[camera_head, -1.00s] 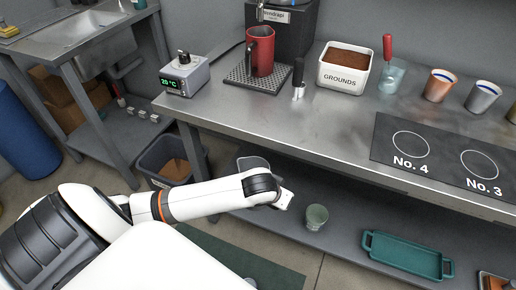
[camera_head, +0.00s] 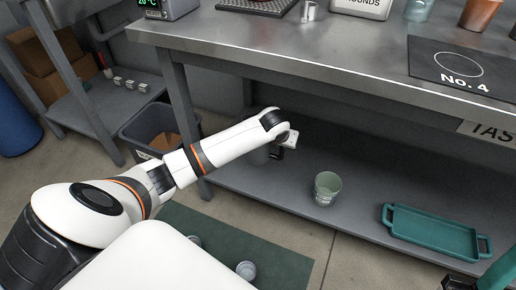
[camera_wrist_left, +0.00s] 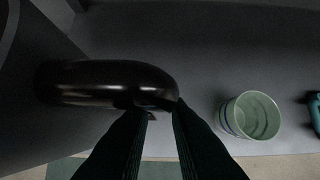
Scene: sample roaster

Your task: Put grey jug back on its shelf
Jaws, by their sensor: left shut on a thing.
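The grey jug (camera_head: 258,156) is partly hidden behind my left forearm, under the worktop at the left part of the lower shelf (camera_head: 380,185). My left gripper (camera_head: 289,140) is beside it at its right, by the jug's dark handle. In the left wrist view the black handle (camera_wrist_left: 105,83) lies across the fingertips of my left gripper (camera_wrist_left: 163,108), which is shut on it. The jug's base is hidden, so I cannot tell whether it touches the shelf.
A pale green cup (camera_head: 327,188) stands on the lower shelf right of my left gripper; it also shows in the left wrist view (camera_wrist_left: 250,115). A teal tray (camera_head: 435,232) lies farther right. The worktop (camera_head: 330,45) overhangs the shelf. A bin (camera_head: 160,135) stands left of the table leg.

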